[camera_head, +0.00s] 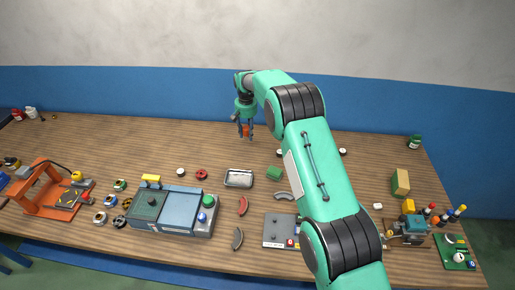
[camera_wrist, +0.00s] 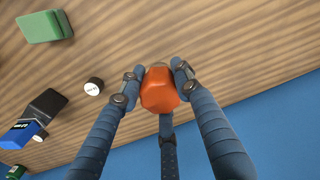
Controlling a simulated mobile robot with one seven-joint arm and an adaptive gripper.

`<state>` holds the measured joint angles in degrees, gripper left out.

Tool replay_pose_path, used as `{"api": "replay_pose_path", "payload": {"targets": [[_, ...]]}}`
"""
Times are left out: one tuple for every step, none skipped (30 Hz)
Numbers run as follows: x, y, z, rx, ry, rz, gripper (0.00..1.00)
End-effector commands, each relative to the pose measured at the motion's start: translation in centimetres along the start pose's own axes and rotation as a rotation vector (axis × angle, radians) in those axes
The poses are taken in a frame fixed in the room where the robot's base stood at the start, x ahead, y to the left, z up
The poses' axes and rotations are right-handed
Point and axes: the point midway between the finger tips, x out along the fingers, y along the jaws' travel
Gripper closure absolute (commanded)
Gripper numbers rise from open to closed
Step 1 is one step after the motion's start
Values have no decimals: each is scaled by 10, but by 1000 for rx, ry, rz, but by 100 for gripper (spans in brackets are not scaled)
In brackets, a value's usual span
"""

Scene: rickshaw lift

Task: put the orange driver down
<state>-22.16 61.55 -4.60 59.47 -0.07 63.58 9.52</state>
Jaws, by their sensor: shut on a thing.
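The orange driver (camera_wrist: 158,92) shows in the wrist view as an orange faceted end, seen end-on. My gripper (camera_wrist: 154,80) has its blue-grey fingers closed around it. In the head view my gripper (camera_head: 246,133) points down over the back middle of the wooden table (camera_head: 120,118), and a bit of the orange driver (camera_head: 246,130) shows between the fingers. The driver's far end is hidden. I cannot tell whether it touches the table.
A green block (camera_head: 274,172) and a metal tray (camera_head: 239,178) lie in front of the gripper. A blue-grey machine (camera_head: 173,209) and an orange stand (camera_head: 60,188) are at the left front. The table's back left is mostly clear. A blue wall band (camera_head: 160,88) runs behind.

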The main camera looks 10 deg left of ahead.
Motion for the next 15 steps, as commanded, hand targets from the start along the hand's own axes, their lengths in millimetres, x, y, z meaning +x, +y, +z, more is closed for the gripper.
{"api": "replay_pose_path", "payload": {"targets": [[-2, 14, -10, -7, 3, -1, 97], [-3, 20, -14, -13, 3, 0, 97], [-5, 28, -19, -23, 2, 0, 97], [-7, 33, -22, -28, 2, 0, 97], [-8, 38, -25, -32, 1, 0, 97], [-10, 44, -28, -39, 2, 0, 97], [-11, 47, -30, -42, 2, 0, 97], [-12, 49, -31, -45, 1, 0, 97], [-13, 52, -33, -48, 1, 0, 97], [-14, 53, -33, -51, 1, 0, 97], [-15, 54, -34, -52, 1, 0, 97], [-15, 55, -34, -54, 1, 0, 97], [-15, 56, -35, -54, 1, 0, 97], [-15, 56, -35, -54, 0, 0, 97], [-16, 56, -35, -54, 0, 0, 97]]}}
